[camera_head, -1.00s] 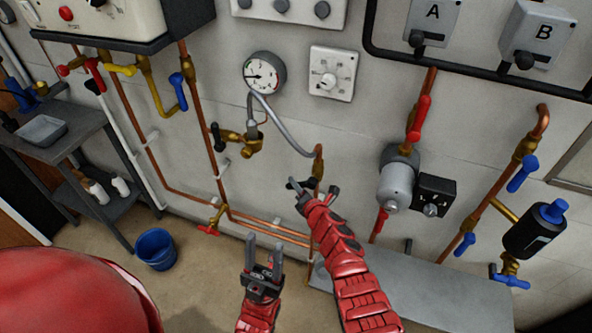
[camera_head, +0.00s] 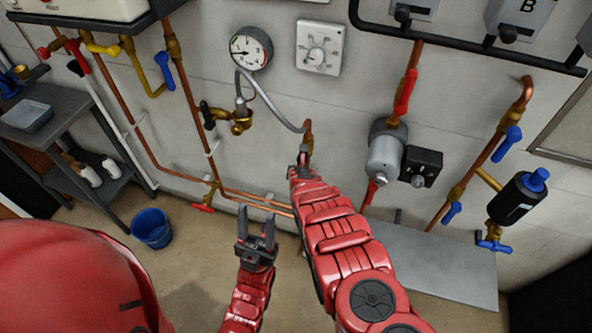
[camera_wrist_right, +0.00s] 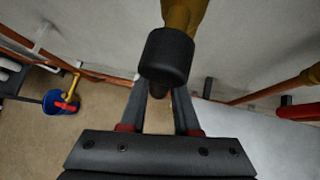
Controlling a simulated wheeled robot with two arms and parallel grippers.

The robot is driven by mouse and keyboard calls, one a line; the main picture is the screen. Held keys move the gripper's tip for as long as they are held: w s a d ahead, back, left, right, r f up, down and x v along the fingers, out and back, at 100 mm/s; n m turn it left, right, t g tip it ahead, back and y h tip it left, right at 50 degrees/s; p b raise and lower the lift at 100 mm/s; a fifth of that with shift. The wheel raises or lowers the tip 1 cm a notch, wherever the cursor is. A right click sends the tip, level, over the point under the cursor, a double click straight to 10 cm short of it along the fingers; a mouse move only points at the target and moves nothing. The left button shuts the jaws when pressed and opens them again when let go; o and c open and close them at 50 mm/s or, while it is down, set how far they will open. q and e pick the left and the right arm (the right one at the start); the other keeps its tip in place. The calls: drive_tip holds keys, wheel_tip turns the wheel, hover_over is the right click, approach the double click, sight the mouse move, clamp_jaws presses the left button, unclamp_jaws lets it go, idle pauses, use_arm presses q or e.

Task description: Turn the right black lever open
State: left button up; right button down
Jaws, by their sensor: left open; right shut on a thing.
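In the head view my right gripper (camera_head: 303,155) is raised to the brass fitting (camera_head: 308,135) at the lower end of the grey hose. In the right wrist view the right black lever (camera_wrist_right: 168,55) hangs below a brass body. Its lower part reaches between my right fingers (camera_wrist_right: 160,100), which are shut on it. In the head view my gripper and arm hide this lever. The left black lever (camera_head: 207,115) is on the brass valve below the gauge. My left gripper (camera_head: 257,222) is open and empty, low in front of the wall.
Copper pipes (camera_head: 122,105) run down and along the wall. A grey bench (camera_head: 430,265) stands low at the right and a blue bucket (camera_head: 152,228) on the floor at the left. A pump (camera_head: 385,155) is fixed right of my right arm. The floor between is clear.

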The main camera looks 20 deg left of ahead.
drive_tip(key=shift+d+f+h+b, duration=0.2)
drive_tip(key=shift+d+h+b, duration=0.15)
drive_tip(key=shift+h+b, duration=0.2)
drive_tip(key=shift+d+n+h+b, duration=0.15)
drive_tip(key=shift+n+h+b, duration=0.15)
drive_tip(key=shift+b, duration=0.3)
drive_tip(key=c, duration=0.7)
unclamp_jaws()
drive_tip(key=shift+r, duration=0.1)
drive_tip(key=shift+o, duration=0.2)
